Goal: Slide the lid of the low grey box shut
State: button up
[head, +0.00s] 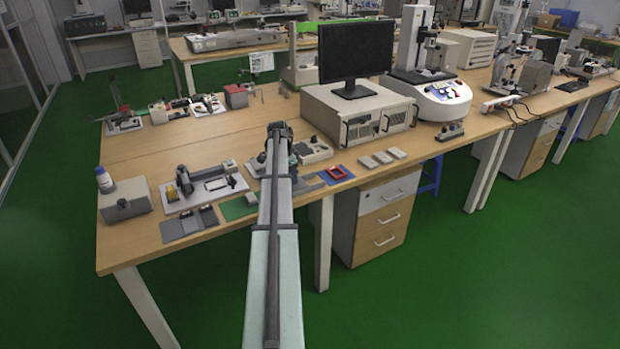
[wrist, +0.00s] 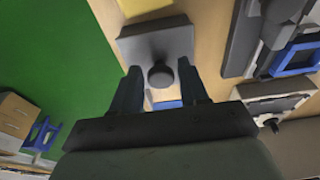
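A low grey box (wrist: 150,36) lies near the table's front edge in the wrist view, with a dark round knob (wrist: 160,76) facing my gripper. My gripper (wrist: 159,67) is open, one finger on each side of the knob, with gaps visible on both sides. I see no finger touching the knob. How far the lid stands open cannot be told; the wrist of my gripper hides the near end. In the head view, my arm covers much of this spot, and only grey parts (head: 310,186) show beside it.
A blue mat with a red frame (head: 337,173) lies right of my arm; a green mat (head: 238,207) lies left. A dark fixture and a blue frame (wrist: 296,58) stand close on the right in the wrist view. A computer case (head: 345,113) stands behind.

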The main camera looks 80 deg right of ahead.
jog(key=shift+o, duration=0.3)
jog(key=shift+s+d, duration=0.1)
jog(key=shift+r, duration=2.5)
